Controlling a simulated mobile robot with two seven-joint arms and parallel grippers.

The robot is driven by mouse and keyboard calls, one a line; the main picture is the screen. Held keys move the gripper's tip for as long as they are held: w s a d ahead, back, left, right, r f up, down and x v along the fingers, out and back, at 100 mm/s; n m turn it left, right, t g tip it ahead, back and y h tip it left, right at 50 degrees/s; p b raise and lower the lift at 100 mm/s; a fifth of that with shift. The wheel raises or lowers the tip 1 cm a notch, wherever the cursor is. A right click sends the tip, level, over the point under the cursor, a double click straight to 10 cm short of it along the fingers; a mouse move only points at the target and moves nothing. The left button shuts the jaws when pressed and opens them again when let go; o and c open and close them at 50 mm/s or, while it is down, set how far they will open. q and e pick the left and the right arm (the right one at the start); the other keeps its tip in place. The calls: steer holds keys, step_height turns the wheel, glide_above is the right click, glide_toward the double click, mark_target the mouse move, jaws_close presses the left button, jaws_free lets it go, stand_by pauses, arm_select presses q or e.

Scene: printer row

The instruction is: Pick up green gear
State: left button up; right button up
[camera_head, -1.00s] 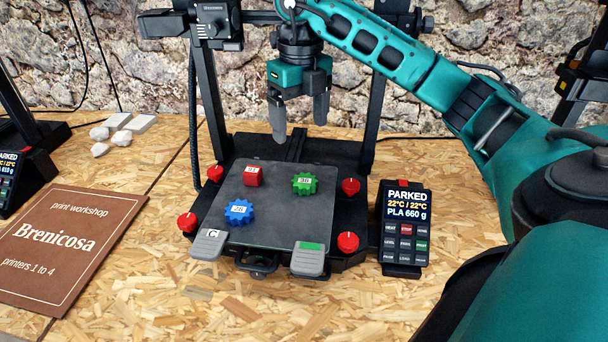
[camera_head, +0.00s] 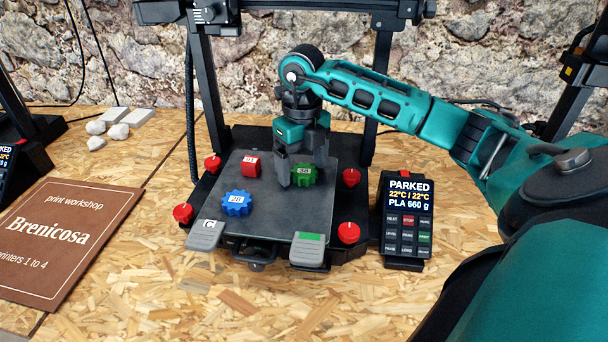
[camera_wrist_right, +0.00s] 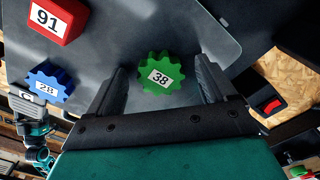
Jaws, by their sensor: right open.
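The green gear (camera_head: 303,174) lies on the dark print bed (camera_head: 262,210), toward its right back part. It carries a white label that reads 38 in the right wrist view (camera_wrist_right: 172,86). My right gripper (camera_head: 303,180) is low over the bed and open, its two fingers on either side of the gear. In the right wrist view the gear sits between the open fingers (camera_wrist_right: 160,85), with a gap to each. One finger hides the gear's left edge in the head view. My left gripper is not recognisable in the head view.
On the bed a red cube (camera_head: 251,165) marked 91 and a blue gear (camera_head: 236,203) lie left of the green gear. Red knobs (camera_head: 348,232) stand at the bed's corners. The printer's uprights (camera_head: 376,95) rise behind. A control panel (camera_head: 405,220) stands at the right.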

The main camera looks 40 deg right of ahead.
steer(key=shift+c, duration=0.4)
steer(key=c, duration=1)
